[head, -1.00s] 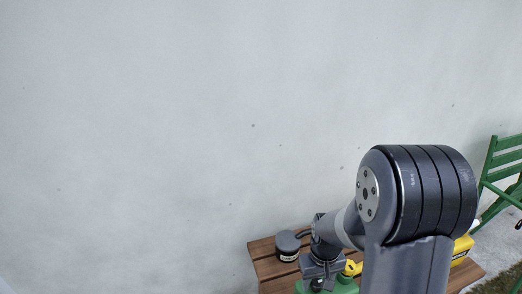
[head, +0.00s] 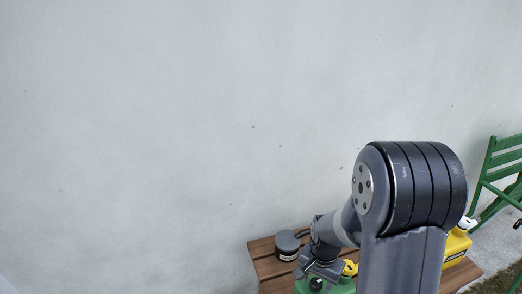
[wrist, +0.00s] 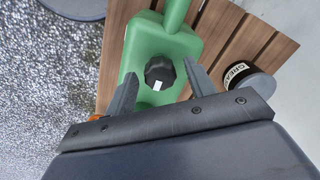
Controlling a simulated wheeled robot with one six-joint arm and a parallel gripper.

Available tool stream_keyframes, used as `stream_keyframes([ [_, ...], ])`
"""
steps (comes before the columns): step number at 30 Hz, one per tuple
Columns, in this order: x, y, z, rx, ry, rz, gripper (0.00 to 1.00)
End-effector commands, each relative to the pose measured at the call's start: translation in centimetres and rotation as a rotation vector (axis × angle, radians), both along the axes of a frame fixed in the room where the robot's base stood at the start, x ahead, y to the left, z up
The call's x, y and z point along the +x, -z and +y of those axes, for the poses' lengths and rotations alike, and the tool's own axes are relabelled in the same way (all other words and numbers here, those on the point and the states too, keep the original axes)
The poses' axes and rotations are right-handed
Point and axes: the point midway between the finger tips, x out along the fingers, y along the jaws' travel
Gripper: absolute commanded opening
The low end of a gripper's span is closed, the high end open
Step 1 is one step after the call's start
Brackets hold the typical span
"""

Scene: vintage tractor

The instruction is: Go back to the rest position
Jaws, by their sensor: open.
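My gripper shows in the wrist view (wrist: 160,88) with its two fingers spread apart. It is open and empty. Between and beyond the fingers lies a green can (wrist: 135,55) with a black cap (wrist: 160,72); I cannot tell how far the fingertips are from it. In the head view my gripper (head: 316,280) is at the bottom, over the green can (head: 345,287), and my own arm hides part of the scene.
The can stands on a slatted wooden table (head: 265,262). A dark grease tin (head: 287,246), labelled in the wrist view (wrist: 248,82), stands beside it. A yellow container (head: 457,245) is at the right. A green chair (head: 497,180) and a pale wall (head: 180,130) are behind.

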Motion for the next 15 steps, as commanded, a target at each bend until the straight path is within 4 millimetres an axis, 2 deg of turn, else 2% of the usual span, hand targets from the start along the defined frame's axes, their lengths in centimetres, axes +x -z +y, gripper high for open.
stream_keyframes([
  [12,0.0,0.0,0.0,0.000,0.311,0.000,0.52],
  [15,0.1,-1.2,0.0,0.000,0.313,-0.004,0.52],
])
